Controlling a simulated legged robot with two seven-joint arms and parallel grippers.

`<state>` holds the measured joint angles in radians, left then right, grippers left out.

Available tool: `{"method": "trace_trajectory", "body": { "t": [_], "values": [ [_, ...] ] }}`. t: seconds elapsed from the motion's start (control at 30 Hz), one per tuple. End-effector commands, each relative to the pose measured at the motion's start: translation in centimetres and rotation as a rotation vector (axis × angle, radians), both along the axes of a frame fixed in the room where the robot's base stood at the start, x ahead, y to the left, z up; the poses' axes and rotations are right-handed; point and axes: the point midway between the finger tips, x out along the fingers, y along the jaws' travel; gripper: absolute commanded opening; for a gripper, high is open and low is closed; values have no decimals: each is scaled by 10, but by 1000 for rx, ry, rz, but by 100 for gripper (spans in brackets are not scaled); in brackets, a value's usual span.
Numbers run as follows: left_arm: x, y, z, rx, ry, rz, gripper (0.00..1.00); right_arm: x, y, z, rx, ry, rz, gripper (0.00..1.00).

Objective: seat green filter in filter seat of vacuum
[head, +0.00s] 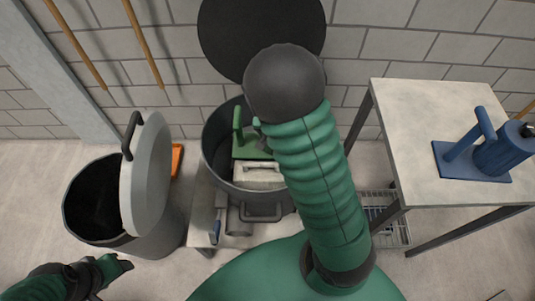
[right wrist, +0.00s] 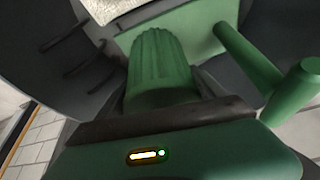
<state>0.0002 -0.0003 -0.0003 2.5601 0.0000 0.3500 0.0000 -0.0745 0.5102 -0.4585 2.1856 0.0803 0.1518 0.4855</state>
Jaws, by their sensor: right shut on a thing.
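The green filter (head: 254,150) has a flat plate and an upright handle. It is inside the open dark grey vacuum drum (head: 217,170), above a pale block (head: 262,178). In the right wrist view its ribbed green cylinder (right wrist: 160,62) rises from the plate, with the handle (right wrist: 250,60) at the right. My right gripper (right wrist: 165,105) is shut on the filter, apparently at the cylinder; its fingertips are mostly hidden. In the head view my right arm hides that gripper and the drum's right side. The filter seat is not clearly visible. My left gripper (head: 122,265) is low at the left, away from the drum.
The vacuum's round dark lid (head: 235,40) stands open behind it. A grey bin (head: 155,235) with a tilted lid stands at left. A table (head: 425,120) at right holds a blue filter-like part (head: 500,155). An orange item (head: 177,160) lies behind the bin.

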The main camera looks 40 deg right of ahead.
Motion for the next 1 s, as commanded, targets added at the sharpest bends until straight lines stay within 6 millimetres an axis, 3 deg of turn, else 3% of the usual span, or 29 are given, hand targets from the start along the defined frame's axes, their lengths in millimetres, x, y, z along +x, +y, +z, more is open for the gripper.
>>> {"method": "trace_trajectory", "body": {
  "t": [0.03,0.4,0.6,0.63,0.77,1.0],
  "values": [
    [0,0,-10,0,0,0,54,0,-1,-17,0,2,-2,10],
    [0,0,-31,0,0,-1,54,0,0,-69,-1,1,1,9],
    [0,0,-30,0,0,0,54,-1,1,-71,2,7,5,10],
    [0,0,-30,0,0,0,54,-2,1,-72,3,11,5,82],
    [0,0,-30,0,0,0,54,-1,1,-72,2,8,3,99],
    [0,0,-29,0,0,-1,54,-1,0,-69,0,3,2,100]
  ]
}}
